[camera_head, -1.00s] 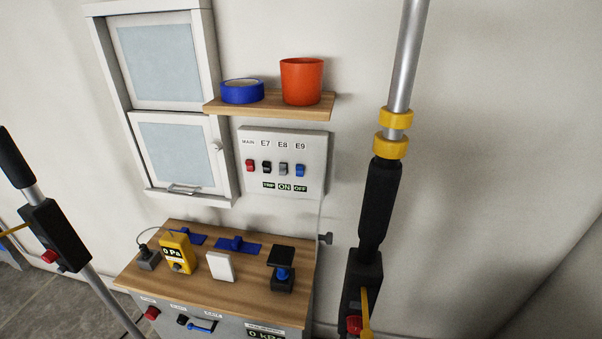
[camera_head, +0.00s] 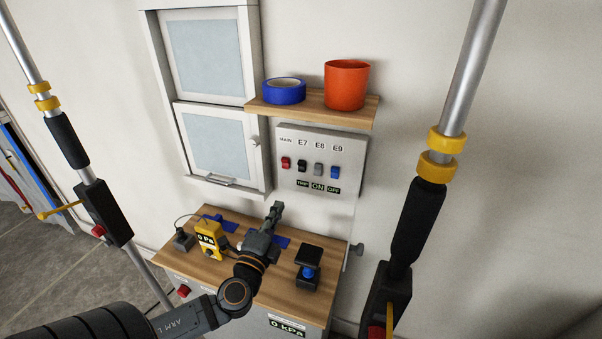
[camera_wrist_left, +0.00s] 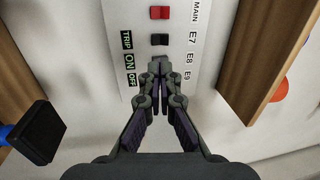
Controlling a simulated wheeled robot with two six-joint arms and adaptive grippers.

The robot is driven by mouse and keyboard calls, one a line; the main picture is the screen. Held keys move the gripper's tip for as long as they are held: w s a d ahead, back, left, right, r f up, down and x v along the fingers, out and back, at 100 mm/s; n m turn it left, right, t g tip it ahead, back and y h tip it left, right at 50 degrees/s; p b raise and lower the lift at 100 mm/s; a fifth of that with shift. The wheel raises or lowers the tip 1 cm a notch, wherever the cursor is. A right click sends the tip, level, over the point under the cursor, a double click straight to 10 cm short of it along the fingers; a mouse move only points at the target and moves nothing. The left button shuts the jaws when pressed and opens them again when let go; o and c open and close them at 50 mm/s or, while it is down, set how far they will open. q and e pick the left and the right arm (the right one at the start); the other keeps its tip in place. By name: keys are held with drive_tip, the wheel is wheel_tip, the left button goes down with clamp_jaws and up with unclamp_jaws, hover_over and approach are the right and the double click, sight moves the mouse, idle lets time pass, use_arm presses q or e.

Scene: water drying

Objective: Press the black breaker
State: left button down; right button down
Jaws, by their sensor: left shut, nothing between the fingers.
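The black breaker (camera_head: 302,166), under the E7 label, is on the light grey breaker panel (camera_head: 348,150), between the red breaker (camera_head: 286,162) and the grey one (camera_head: 318,169). My left gripper (camera_head: 276,208) is shut and empty, in front of the wall below the panel. In the left wrist view the black breaker (camera_wrist_left: 159,40) shows just beyond the closed fingertips (camera_wrist_left: 158,64), with a small gap in the picture. I cannot tell the depth between them. The fingers hide the grey and blue breakers there. My right gripper is not in view.
A wooden shelf (camera_head: 355,112) above the panel carries blue tape (camera_head: 284,91) and an orange cup (camera_head: 346,84). The wooden bench top (camera_head: 225,273) below holds a yellow gauge (camera_head: 209,240) and a black-topped device (camera_head: 308,262). Metal poles stand on both sides.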

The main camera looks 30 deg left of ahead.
sight(300, 165)
use_arm(q)
drive_tip(key=shift+d+r+m+h, duration=0.25)
drive_tip(key=shift+r+m+h, duration=0.05)
drive_tip(key=shift+m+h, duration=0.1)
drive_tip(key=shift+w, duration=0.1)
drive_tip(key=p+x, duration=0.1)
drive_tip(key=x, duration=0.3)
drive_tip(key=p+x, duration=0.2)
drive_tip(key=x, duration=0.2)
drive_tip(key=p+x, duration=0.1)
drive_tip(key=x, duration=0.4)
drive_tip(key=shift+a+r+p, duration=0.1)
drive_tip(key=shift+r+p, duration=0.2)
drive_tip(key=shift+w+a, duration=0.1)
drive_tip(key=shift+w, duration=0.3)
